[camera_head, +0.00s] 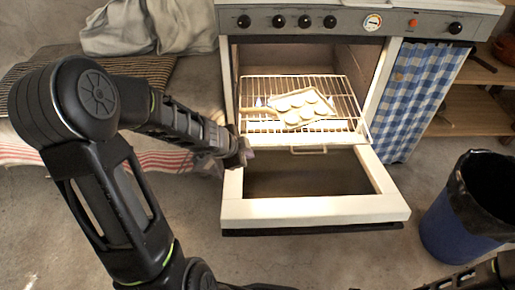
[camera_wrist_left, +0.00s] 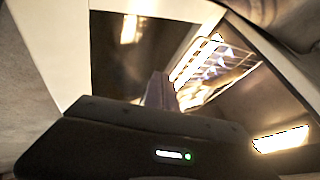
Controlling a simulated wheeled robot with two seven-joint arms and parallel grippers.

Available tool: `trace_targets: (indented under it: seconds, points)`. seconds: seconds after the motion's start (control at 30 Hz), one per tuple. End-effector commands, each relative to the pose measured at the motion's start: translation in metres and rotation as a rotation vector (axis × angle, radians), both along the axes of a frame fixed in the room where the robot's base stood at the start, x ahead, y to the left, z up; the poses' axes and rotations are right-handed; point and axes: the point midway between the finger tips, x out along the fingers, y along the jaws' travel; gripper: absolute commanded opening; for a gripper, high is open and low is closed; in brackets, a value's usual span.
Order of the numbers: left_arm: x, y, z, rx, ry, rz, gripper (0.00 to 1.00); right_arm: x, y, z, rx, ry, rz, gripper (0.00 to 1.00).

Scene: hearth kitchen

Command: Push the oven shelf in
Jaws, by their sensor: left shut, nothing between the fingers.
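The oven shelf (camera_head: 345,104) is a wire rack that sticks part way out of the open oven, above the lowered door. A pale tray (camera_head: 284,104) with several round flat pieces lies on it. In the left wrist view the shelf (camera_wrist_left: 232,57) shows as bright bars beyond the fingers. The oven door (camera_head: 310,209) is folded down, with a cream frame around a dark pane. My left gripper (camera_head: 246,154) is shut and empty, near the door's left side and in front of the shelf's left front corner. I cannot tell whether it touches anything. My right gripper is out of view.
The control panel (camera_head: 345,22) with knobs runs above the oven. A blue checked curtain (camera_head: 421,90) hangs to its right. A blue bin (camera_head: 455,228) with a black liner stands at the right. A bench with a striped cloth (camera_head: 150,157) is at the left.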

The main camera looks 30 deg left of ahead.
Motion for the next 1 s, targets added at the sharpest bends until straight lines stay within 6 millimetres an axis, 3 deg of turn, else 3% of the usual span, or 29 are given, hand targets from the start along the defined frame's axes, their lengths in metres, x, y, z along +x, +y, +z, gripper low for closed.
trace_targets:
  seconds: [0.27, 0.73, 0.77, 0.8, 1.0]
  points:
    - [0.010, -0.001, -0.017, -0.003, 0.000, 0.000, 0.00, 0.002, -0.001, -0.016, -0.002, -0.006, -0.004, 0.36]
    - [0.062, -0.008, -0.089, -0.004, 0.000, -0.001, 0.00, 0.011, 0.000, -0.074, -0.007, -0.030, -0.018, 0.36]
    - [0.068, -0.004, -0.075, -0.004, -0.001, 0.001, 0.00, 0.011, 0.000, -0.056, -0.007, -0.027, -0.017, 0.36]
    - [0.073, 0.000, -0.073, -0.004, 0.000, 0.002, 0.00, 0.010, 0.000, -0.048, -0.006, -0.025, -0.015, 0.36]
    - [0.090, 0.011, -0.077, -0.005, 0.000, 0.001, 0.00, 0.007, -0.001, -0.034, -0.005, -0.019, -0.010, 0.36]
